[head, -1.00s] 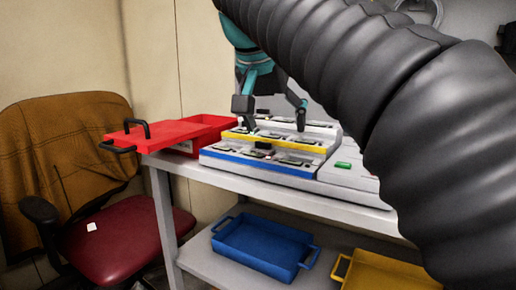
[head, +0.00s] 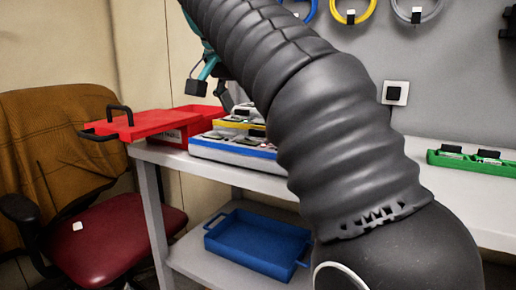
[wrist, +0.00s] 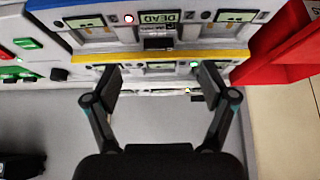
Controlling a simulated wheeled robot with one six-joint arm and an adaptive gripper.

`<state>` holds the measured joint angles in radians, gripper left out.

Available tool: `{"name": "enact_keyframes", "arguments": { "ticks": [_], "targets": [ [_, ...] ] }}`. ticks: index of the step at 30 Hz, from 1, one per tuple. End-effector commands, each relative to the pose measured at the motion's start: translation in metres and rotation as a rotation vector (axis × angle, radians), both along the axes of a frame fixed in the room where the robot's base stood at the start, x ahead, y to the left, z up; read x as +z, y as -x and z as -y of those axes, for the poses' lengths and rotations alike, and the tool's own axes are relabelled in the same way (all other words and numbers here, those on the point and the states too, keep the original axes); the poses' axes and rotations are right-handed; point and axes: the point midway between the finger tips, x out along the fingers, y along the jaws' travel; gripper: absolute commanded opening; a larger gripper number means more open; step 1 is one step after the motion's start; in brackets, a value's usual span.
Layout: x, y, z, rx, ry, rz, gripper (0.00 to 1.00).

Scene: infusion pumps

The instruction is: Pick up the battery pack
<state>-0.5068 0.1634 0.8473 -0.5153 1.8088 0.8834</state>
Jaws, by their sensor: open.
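My gripper (head: 210,91) is open and empty, above the left end of the pump rack, near the red tray. In the wrist view its two fingers (wrist: 160,84) are spread with nothing between them. A black block (wrist: 158,43) sits on the blue-edged row of pumps, below a screen reading DEAD. I cannot tell whether it is the battery pack. In the head view, black blocks (head: 455,149) also stand on a green holder (head: 470,161) at the right of the table. The pump rack (head: 235,155) is partly hidden by my arm.
A red tray (head: 160,122) with black handles stands at the table's left end. A blue tray (head: 258,240) is on the lower shelf. A chair (head: 110,235) stands at left. Coloured cable coils (head: 352,12) hang on the wall. The table between rack and green holder looks clear.

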Motion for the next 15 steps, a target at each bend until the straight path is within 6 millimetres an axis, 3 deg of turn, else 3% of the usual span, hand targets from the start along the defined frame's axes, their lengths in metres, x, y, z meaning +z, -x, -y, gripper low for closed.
{"name": "enact_keyframes", "arguments": {
  "ticks": [8, 15],
  "targets": [
    [-0.013, -0.006, 0.006, -0.003, 0.001, 0.000, 0.83],
    [-0.042, -0.018, 0.016, -0.004, 0.000, -0.001, 0.83]
  ]
}}
